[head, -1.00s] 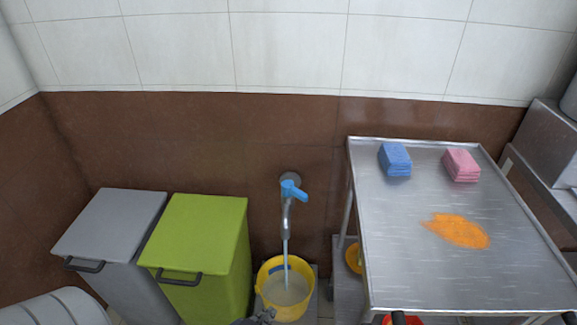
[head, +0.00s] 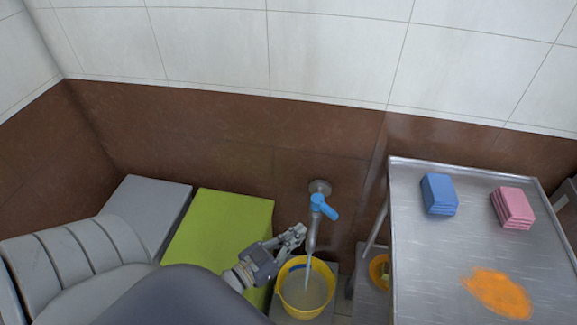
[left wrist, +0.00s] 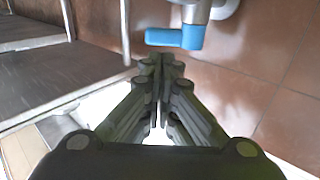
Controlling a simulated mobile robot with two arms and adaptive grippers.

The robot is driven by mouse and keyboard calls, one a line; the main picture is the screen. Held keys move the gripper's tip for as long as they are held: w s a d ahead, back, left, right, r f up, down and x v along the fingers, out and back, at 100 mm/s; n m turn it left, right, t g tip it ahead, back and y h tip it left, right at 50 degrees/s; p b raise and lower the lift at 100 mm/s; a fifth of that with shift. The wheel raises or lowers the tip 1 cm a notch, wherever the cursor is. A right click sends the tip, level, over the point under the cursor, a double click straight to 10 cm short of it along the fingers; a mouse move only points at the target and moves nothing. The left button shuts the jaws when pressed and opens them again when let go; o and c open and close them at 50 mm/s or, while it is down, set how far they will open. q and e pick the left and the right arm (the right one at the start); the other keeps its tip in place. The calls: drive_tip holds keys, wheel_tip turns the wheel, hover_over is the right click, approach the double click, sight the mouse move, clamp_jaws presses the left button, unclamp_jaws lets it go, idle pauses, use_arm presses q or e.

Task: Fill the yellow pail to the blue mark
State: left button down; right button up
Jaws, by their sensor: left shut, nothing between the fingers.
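The yellow pail (head: 283,297) stands on the floor under the wall tap (head: 311,236). A thin stream of water runs from the spout into cloudy water (head: 305,292) in the pail. The blue mark (head: 296,267) shows on the pail's inner back wall, and the water surface appears below it. The tap's blue lever (head: 324,207) points to the lower right. My left gripper (head: 300,231) is shut and empty, just left of the spout and above the pail's rim. In the left wrist view its fingertips (left wrist: 162,60) are close to the blue lever (left wrist: 176,38). My right gripper is out of view.
A green bin (head: 225,225) and a grey bin (head: 155,205) stand left of the tap. A steel table (head: 445,250) on the right holds blue cloths (head: 438,194), pink cloths (head: 511,207) and an orange spill (head: 498,292). A yellow object (head: 378,272) sits beneath it.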

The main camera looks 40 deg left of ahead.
use_arm(q)
drive_tip(key=b+x, duration=0.2)
drive_tip(key=x, duration=0.7)
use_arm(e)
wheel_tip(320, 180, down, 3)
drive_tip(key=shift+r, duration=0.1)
use_arm(q)
drive_tip(key=shift+w+d, duration=0.1)
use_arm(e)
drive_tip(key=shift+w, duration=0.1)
